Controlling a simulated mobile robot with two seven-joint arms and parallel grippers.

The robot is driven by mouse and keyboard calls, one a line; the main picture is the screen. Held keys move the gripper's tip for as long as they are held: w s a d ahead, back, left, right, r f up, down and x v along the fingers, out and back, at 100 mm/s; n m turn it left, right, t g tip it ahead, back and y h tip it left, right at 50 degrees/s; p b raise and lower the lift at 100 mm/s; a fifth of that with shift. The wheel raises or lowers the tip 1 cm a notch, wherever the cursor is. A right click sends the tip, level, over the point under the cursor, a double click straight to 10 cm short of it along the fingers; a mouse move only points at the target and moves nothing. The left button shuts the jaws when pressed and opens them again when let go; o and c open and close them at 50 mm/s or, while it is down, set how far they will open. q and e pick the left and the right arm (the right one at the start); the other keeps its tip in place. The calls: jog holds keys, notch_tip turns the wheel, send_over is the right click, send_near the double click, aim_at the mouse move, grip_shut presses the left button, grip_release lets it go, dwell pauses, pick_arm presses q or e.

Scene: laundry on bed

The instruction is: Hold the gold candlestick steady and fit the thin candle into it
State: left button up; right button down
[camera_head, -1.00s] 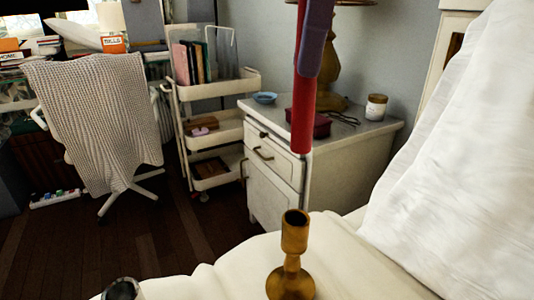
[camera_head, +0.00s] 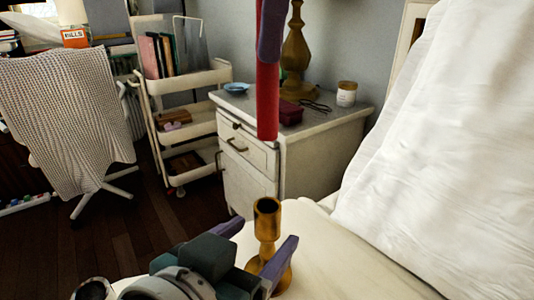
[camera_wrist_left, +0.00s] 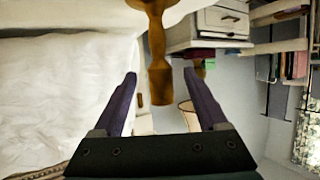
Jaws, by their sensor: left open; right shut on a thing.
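The gold candlestick (camera_head: 267,220) stands upright on the bed. Its open cup faces up, and its lower part is partly hidden by my left gripper. My left gripper (camera_head: 266,232) is open, with one purple finger on each side of the candlestick. The left wrist view shows the candlestick (camera_wrist_left: 159,80) upside down between the spread fingers (camera_wrist_left: 160,76). The thin red candle (camera_head: 267,100) hangs upright above the cup, roughly in line with it, with a clear gap between. My right gripper (camera_head: 271,35) is shut on the candle's upper part, mostly out of frame.
A white nightstand (camera_head: 250,165) stands behind, carrying a blue dish (camera_head: 236,87), a dark red box (camera_head: 289,112), a jar (camera_head: 346,93) and a lamp. A large white pillow (camera_head: 440,170) rises at the right. A cart (camera_head: 185,125) and a draped chair (camera_head: 70,120) stand at the left.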

aim_at(262, 235)
pick_arm(q)
jog(key=shift+x, duration=1.65)
jog(key=shift+c, duration=0.3)
grip_shut()
